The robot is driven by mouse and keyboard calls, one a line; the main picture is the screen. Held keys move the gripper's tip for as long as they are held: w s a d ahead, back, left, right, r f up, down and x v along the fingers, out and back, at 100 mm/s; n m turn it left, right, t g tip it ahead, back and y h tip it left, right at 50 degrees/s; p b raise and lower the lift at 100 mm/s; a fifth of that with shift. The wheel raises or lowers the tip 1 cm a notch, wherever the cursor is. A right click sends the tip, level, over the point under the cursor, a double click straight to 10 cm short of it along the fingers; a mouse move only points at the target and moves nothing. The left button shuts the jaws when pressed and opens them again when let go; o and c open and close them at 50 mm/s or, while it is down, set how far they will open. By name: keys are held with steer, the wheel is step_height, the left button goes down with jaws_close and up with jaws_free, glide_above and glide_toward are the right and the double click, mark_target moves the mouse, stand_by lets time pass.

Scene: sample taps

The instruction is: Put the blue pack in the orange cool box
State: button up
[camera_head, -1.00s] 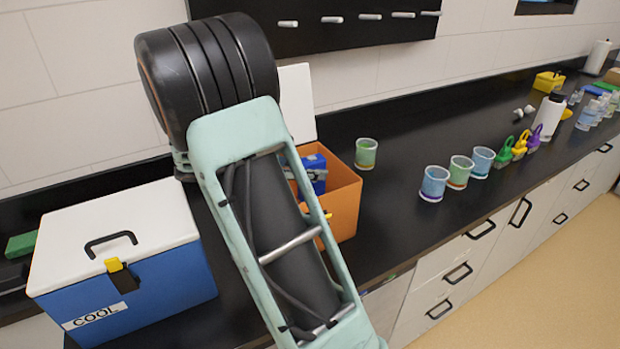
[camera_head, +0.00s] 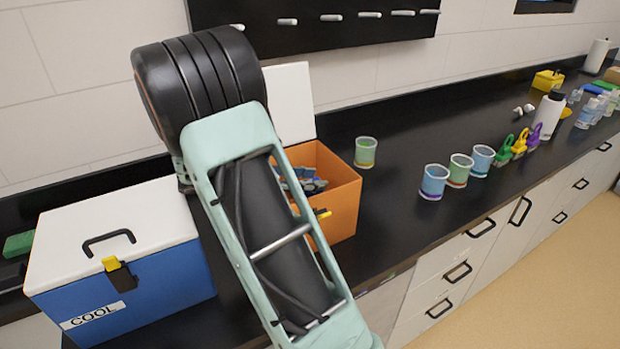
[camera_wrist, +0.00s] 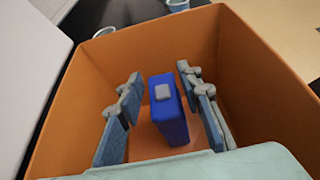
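The orange cool box (camera_head: 340,205) stands open on the bench, its white lid raised behind it. In the wrist view I look down into the box (camera_wrist: 85,95). The blue pack (camera_wrist: 170,118) stands upright inside, between my two grey-blue fingers, with a visible gap on each side. My gripper (camera_wrist: 165,105) is open, its fingers reaching down into the box. In the head view my gripper (camera_head: 305,182) shows at the box mouth, partly behind my arm, and the pack is hidden there.
A closed blue cool box (camera_head: 150,290) with a white lid labelled COOL stands to the left. A green-filled cup (camera_head: 366,153) is close to the orange box's right. Several cups, coloured taps and a white bottle (camera_head: 547,115) stand farther right. The bench between is clear.

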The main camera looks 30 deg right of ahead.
steer(key=shift+o, duration=0.7)
steer(key=shift+r, duration=0.3)
steer(key=v, duration=1.2)
steer(key=shift+r, duration=0.25)
